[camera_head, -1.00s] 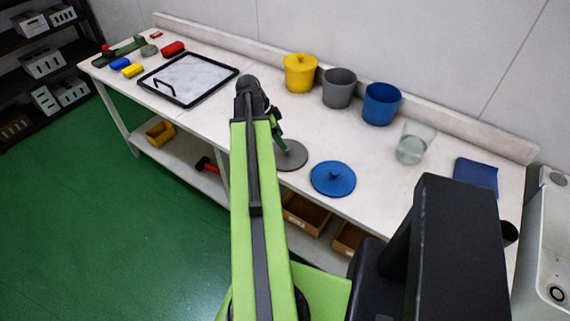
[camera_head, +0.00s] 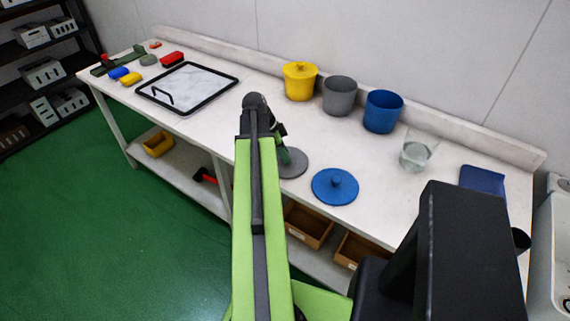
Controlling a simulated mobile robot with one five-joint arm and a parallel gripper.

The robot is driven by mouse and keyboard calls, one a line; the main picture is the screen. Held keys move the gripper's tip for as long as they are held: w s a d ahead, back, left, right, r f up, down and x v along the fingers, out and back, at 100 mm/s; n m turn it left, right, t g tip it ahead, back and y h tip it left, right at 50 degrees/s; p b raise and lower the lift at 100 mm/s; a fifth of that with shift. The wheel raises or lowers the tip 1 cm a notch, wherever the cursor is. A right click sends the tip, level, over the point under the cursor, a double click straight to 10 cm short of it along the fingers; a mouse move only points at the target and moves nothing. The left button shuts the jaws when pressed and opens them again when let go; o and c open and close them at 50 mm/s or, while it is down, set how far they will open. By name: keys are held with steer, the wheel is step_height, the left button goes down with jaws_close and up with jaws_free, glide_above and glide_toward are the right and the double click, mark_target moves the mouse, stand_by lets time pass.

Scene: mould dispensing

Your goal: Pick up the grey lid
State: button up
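The grey lid (camera_head: 293,164) lies flat on the white workbench near its front edge, left of the blue lid (camera_head: 335,187). My green arm covers its left part. My gripper (camera_head: 281,152) is small in view, partly hidden behind the arm's end, and appears at or just above the grey lid's knob area. The knob itself is hidden. I cannot see whether the fingers are apart or closed. The open grey pot (camera_head: 340,96) stands at the back of the bench, between the yellow pot and the blue pot.
The blue pot (camera_head: 382,111) is open. A clear glass (camera_head: 416,152) and a blue pad (camera_head: 482,178) stand to the right. Wooden bins (camera_head: 308,222) sit on the shelf below.

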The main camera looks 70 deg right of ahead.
jaws_close()
